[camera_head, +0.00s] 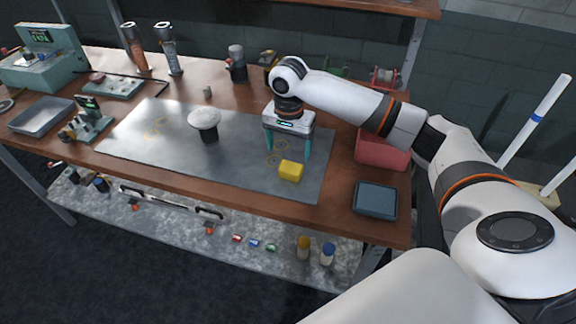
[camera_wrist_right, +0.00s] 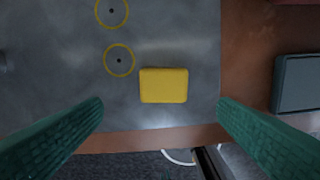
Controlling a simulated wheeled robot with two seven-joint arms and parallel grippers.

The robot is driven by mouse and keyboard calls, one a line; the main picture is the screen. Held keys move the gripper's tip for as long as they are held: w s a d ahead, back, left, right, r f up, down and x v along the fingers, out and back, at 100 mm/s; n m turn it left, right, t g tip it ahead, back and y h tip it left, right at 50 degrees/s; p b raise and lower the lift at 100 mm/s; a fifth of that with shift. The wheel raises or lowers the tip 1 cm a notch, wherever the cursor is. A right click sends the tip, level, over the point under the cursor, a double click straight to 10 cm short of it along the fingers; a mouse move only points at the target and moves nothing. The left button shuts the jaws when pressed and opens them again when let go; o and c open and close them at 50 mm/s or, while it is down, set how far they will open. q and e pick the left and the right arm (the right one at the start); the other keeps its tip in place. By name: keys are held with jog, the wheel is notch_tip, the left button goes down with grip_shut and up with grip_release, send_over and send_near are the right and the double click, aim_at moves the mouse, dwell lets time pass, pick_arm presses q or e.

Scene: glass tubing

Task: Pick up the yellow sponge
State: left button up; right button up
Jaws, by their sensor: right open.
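The yellow sponge (camera_head: 290,171) lies flat on the grey metal sheet near the front edge of the bench. It also shows in the right wrist view (camera_wrist_right: 164,85), ahead of and between the spread fingers. My right gripper (camera_head: 288,155) is open with teal fingers pointing down, above the sheet and just behind the sponge. In the right wrist view the fingers (camera_wrist_right: 160,118) are wide apart with nothing between them, and the sponge is apart from both. My left gripper does not show.
The grey sheet (camera_head: 140,140) covers the middle of the wooden bench. A white mushroom-shaped object (camera_head: 204,119) stands left of my gripper. A red bin (camera_head: 381,152) and a dark blue tray (camera_head: 375,201) are to the right. A lower shelf (camera_head: 170,218) holds small items.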

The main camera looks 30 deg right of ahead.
aim_at(291, 167)
notch_tip(291, 167, down, 2)
jog(key=shift+s+f, duration=0.15)
jog(key=shift+f, duration=0.4)
jog(key=shift+w+f, duration=0.2)
jog(key=shift+f, duration=0.15)
jog(key=f, duration=0.1)
jog(key=f+p, duration=0.1)
jog(key=f, duration=0.1)
jog(key=shift+s+d+f, duration=0.15)
jog(key=shift+d+f, duration=0.1)
jog(key=shift+d, duration=0.1)
jog(key=shift+f, duration=0.6)
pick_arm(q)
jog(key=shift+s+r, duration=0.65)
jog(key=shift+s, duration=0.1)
pick_arm(e)
jog(key=c, duration=1.1)
